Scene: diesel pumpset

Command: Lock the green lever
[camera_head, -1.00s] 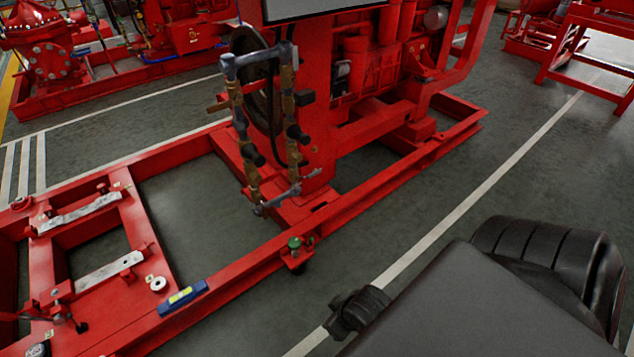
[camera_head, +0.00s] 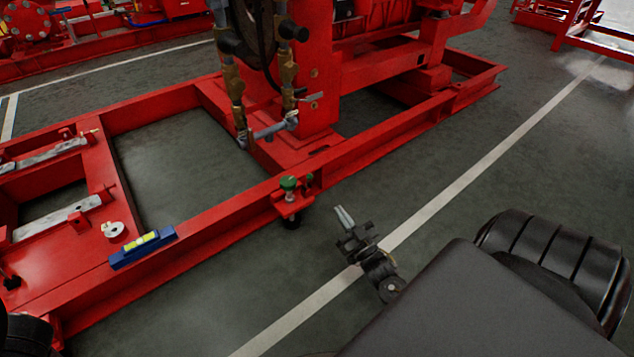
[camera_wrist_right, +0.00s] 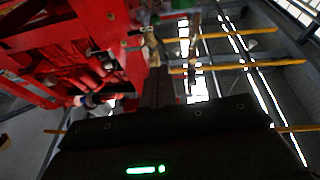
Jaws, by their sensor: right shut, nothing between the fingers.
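A green lever (camera_head: 289,183) stands on a small red bracket at the outer edge of the red base frame, in the middle of the head view. A smaller dark green part (camera_head: 309,178) shows just right of it. My right gripper (camera_head: 343,215) is shut and empty, to the right of and slightly below the lever in the picture, apart from it. In the right wrist view its fingers (camera_wrist_right: 156,85) are close together with nothing held. My left gripper is not in view.
The red base frame (camera_head: 216,240) runs diagonally across the head view, with a blue spirit level (camera_head: 143,248) on its near corner. Valved pipework (camera_head: 265,130) rises beyond the lever. The grey floor with a white line (camera_head: 445,203) is clear to the right.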

